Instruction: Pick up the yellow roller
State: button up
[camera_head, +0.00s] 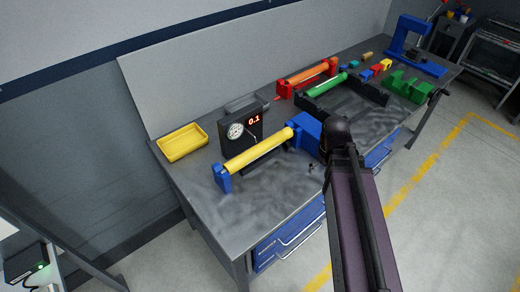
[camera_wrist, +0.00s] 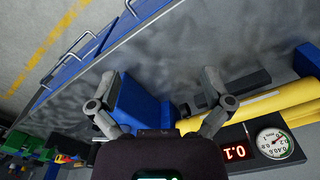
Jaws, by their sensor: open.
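The yellow roller (camera_head: 258,147) lies across a blue stand, between a small blue end support (camera_head: 222,178) and a larger blue block (camera_head: 306,132). In the wrist view the yellow roller (camera_wrist: 268,106) is at the right, partly behind my right finger. My gripper (camera_wrist: 160,76) is open and empty, its fingers spread either side of the blue block (camera_wrist: 142,102), which is seen beyond them. The roller is not between the fingers. In the head view my arm hides the gripper.
A dark gauge box (camera_head: 240,130) reading 0.1 stands close behind the roller. A yellow tray (camera_head: 182,142) is at the left. An orange roller (camera_head: 308,70) and a green roller (camera_head: 328,84) lie farther back. Bare bench (camera_head: 272,186) shows in front of the yellow roller.

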jog(key=w+a+r+n+p, duration=0.2)
jog(key=w+a+r+n, duration=0.1)
jog(key=w+a+n, duration=0.7)
jog(key=r+n+p, duration=0.2)
jog(key=n+p, duration=0.1)
jog(key=n, duration=1.1)
send_over(260, 146)
jog(key=shift+s, duration=0.2)
jog(key=shift+f+b, duration=0.2)
jog(key=shift+b, duration=0.1)
notch_tip(260, 146, down, 8)
jog(key=b, duration=0.8)
jog(key=shift+f, duration=0.2)
jog(key=shift+w+f+b, duration=0.15)
jog(key=shift+f+b, duration=1.15)
jog(key=shift+b, duration=0.1)
jog(key=shift+w+f+b, duration=0.15)
jog(key=shift+f+b, duration=1.15)
jog(key=shift+b, duration=0.1)
